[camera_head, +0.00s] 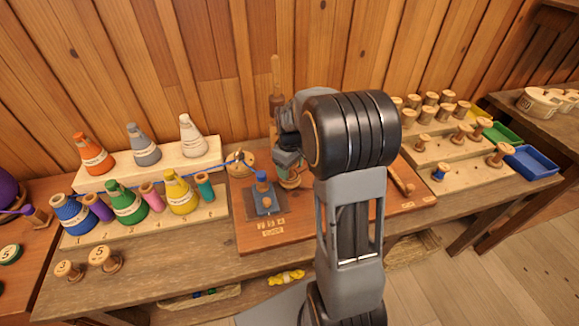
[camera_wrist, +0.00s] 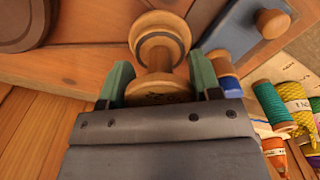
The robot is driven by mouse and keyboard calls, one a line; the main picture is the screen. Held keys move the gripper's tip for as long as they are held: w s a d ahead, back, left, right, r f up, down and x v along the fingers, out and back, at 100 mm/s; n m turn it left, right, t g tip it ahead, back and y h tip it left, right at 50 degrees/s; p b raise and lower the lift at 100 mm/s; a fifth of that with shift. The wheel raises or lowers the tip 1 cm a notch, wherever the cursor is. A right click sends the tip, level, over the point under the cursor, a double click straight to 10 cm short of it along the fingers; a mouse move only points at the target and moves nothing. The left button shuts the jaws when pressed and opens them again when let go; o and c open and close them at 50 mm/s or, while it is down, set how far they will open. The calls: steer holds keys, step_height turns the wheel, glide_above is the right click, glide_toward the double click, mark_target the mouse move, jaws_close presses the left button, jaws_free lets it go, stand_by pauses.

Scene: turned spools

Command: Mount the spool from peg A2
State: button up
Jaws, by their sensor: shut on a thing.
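My gripper (camera_wrist: 160,82) is shut on a bare wooden spool (camera_wrist: 158,58), with one green finger on each side of it. In the head view my gripper (camera_head: 288,165) is over the wooden board (camera_head: 290,235), and the held spool (camera_head: 290,183) shows just below it, partly hidden by my arm. A round wooden part with a dark ring lies right beyond the spool in the wrist view; I cannot tell whether they touch. The stepped peg rack (camera_head: 470,172) at the right carries several spools; its peg labels are unreadable and part of it is behind my arm.
A blue lever device (camera_head: 264,194) stands on the board, left of my gripper. Coloured thread cones and spools stand on a pale rack (camera_head: 150,222) at the left. Two loose spools (camera_head: 104,259) stand in front of it. A blue tray (camera_head: 531,162) and green tray (camera_head: 502,134) are far right.

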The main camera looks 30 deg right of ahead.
steer(key=shift+f, duration=0.2)
steer(key=o, duration=0.6)
steer(key=shift+o, duration=0.2)
steer(key=shift+r+p, duration=4.2)
steer(key=shift+r, duration=1.3)
